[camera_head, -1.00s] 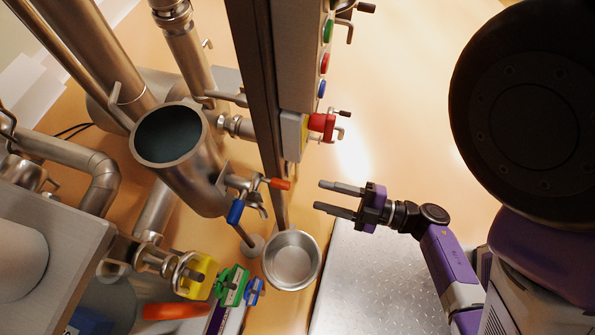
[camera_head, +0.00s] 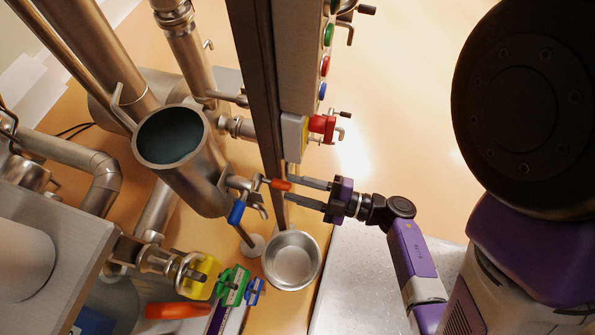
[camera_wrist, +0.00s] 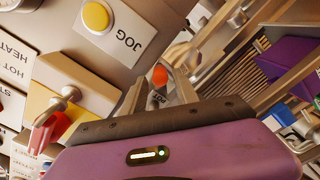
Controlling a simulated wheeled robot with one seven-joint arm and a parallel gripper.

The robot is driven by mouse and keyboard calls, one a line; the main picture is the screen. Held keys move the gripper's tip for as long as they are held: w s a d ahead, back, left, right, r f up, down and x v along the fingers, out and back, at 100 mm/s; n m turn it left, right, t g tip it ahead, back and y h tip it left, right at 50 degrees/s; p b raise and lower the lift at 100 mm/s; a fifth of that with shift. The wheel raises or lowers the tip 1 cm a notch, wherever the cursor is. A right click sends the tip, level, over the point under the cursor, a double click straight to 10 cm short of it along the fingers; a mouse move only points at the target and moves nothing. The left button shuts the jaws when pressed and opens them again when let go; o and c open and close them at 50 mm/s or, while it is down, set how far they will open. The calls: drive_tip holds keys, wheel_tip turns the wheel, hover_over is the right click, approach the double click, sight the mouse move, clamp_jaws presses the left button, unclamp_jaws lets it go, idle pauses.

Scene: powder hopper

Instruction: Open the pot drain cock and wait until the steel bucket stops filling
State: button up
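The steel pot (camera_head: 205,180) stands left of centre with an open top and dark teal contents. A small valve at its lower right side has an orange handle (camera_head: 279,184) and a blue handle (camera_head: 236,212). I cannot tell which one is the drain cock. The steel bucket (camera_head: 274,261) sits below the valve and looks bare inside. My gripper (camera_head: 289,188) is open, its fingertips close to the orange handle's end. In the wrist view the orange handle (camera_wrist: 160,76) shows between the spread fingers; contact cannot be told.
A post (camera_head: 262,120) and a control box with buttons (camera_head: 300,50) stand above the gripper. A red-handled switch (camera_head: 322,124) sits just above the fingers. Yellow (camera_head: 199,277) and green (camera_head: 232,285) handles lie lower left. Floor at upper right is clear.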

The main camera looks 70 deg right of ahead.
clamp_jaws()
idle(1.2)
